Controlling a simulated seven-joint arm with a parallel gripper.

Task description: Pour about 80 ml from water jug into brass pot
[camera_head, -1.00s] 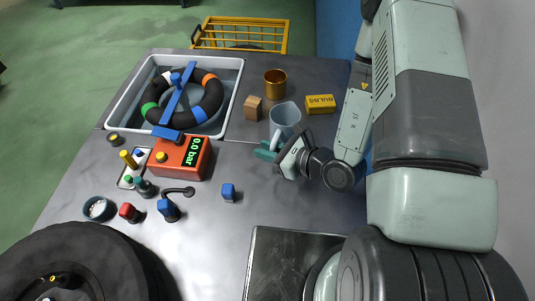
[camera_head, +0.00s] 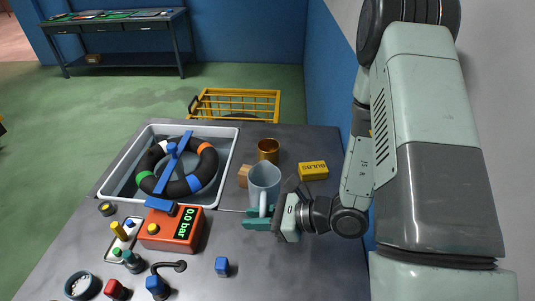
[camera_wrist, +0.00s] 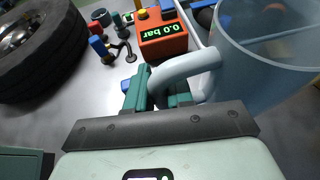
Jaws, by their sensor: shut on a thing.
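The water jug (camera_head: 265,182) is a pale, translucent blue-grey vessel with a handle. My gripper (camera_head: 262,222) is shut on the jug's handle (camera_wrist: 186,68), with the green fingers on either side of it in the wrist view. The jug looks close to upright; its contents cannot be made out. The pot is outside the wrist view. Whether the jug touches the table is not clear.
A wooden block (camera_head: 243,176) stands left of the jug, and a yellow bulbs box (camera_head: 313,171) right of the pot. A grey tub (camera_head: 118,190) holds a black ring. A red gauge box (camera_head: 172,232) reads 0.0 bar.

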